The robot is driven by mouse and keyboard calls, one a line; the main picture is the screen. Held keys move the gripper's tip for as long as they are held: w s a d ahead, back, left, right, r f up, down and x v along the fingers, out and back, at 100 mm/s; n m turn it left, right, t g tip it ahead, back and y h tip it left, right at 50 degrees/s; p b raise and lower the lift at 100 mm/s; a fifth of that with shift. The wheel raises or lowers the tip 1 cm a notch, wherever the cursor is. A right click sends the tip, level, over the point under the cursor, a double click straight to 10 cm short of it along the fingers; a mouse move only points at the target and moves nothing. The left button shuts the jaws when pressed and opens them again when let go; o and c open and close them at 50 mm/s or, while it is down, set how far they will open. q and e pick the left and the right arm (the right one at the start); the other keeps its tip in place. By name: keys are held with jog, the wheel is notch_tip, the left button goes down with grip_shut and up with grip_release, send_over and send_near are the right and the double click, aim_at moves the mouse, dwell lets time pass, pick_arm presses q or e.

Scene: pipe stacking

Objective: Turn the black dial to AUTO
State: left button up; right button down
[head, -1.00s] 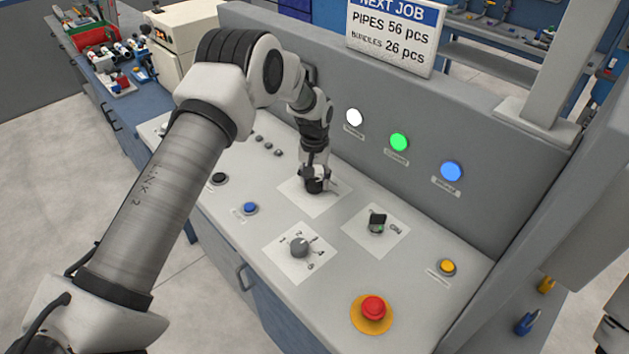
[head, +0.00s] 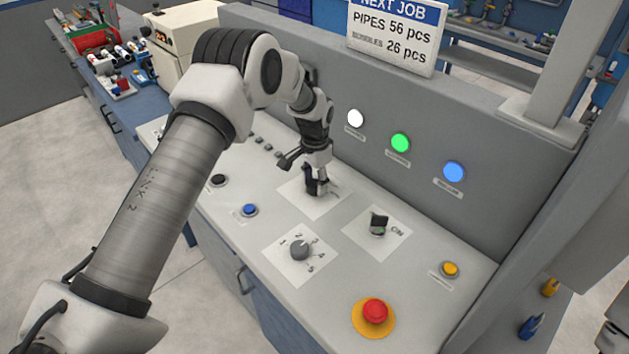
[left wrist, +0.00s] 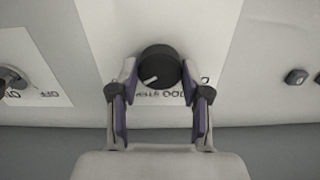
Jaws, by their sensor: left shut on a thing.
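The black dial (left wrist: 159,66) sits on a white label plate, with its white pointer mark toward the lower left in the left wrist view. My left gripper (head: 316,184) points down at the panel, its two fingers closed on opposite sides of the dial. In the head view the fingers largely hide the dial. The lettering beside the dial is upside down in the left wrist view and partly covered, so I cannot read which position the mark points to. My right gripper is not in view.
A grey numbered dial (head: 300,249), a key switch (head: 378,224) and a red emergency button (head: 375,312) stand nearer on the panel. Blue (head: 249,210) and yellow (head: 450,269) buttons flank them. White, green and blue lamps line the upright back panel.

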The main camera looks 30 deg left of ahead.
aim_at(316, 183)
pick_arm(q)
jog(key=shift+s+f, duration=0.1)
jog(key=shift+f, duration=0.15)
jog(key=o, duration=0.9)
jog(key=shift+o, duration=1.2)
jog(key=shift+d, duration=0.1)
jog(key=shift+w, duration=0.2)
jog(key=shift+r, duration=0.1)
notch_tip(316, 183, up, 12)
